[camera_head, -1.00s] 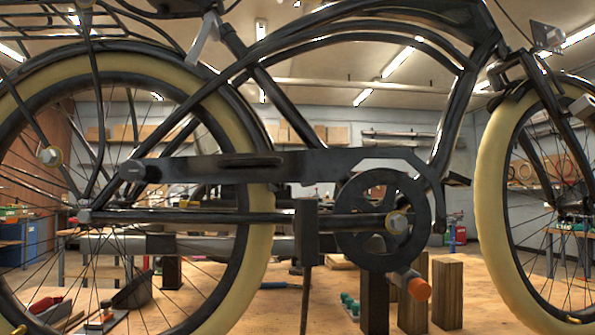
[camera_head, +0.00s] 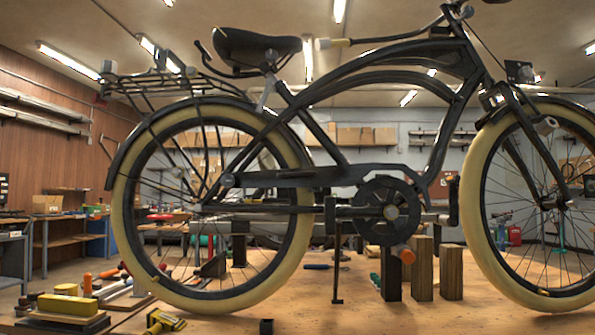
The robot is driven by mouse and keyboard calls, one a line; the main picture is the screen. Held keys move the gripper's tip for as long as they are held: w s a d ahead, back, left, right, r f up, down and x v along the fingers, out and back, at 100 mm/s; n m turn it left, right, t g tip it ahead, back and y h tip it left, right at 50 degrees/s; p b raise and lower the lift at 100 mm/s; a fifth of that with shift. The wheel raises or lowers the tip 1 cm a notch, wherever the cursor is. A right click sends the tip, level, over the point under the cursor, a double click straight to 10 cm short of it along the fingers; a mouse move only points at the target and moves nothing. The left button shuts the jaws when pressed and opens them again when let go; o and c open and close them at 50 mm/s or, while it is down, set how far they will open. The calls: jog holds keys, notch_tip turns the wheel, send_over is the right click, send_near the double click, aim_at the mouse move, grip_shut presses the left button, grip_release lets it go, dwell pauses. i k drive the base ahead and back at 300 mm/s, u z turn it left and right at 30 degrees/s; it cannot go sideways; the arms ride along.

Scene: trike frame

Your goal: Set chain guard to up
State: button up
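The chain guard (camera_head: 300,178) is a long dark plate on the near side of the bike. It lies nearly level, from a round knob (camera_head: 228,180) near the rear wheel to a front end that bends down over the top of the chainring (camera_head: 371,211). The lower part of the chainring shows below it. The chain guard is dark against the dark frame, so its exact edges are hard to make out. My gripper is not in view, and nothing is seen touching the guard.
The bike stands on a wooden bench with its rear wheel (camera_head: 124,215) at left. Wooden blocks (camera_head: 422,268) stand behind. Tools and a yellow block (camera_head: 68,305) lie at left.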

aim_at(348, 175)
jog(key=u, duration=1.2)
jog(key=i, duration=0.7)
jog(key=z, duration=0.15)
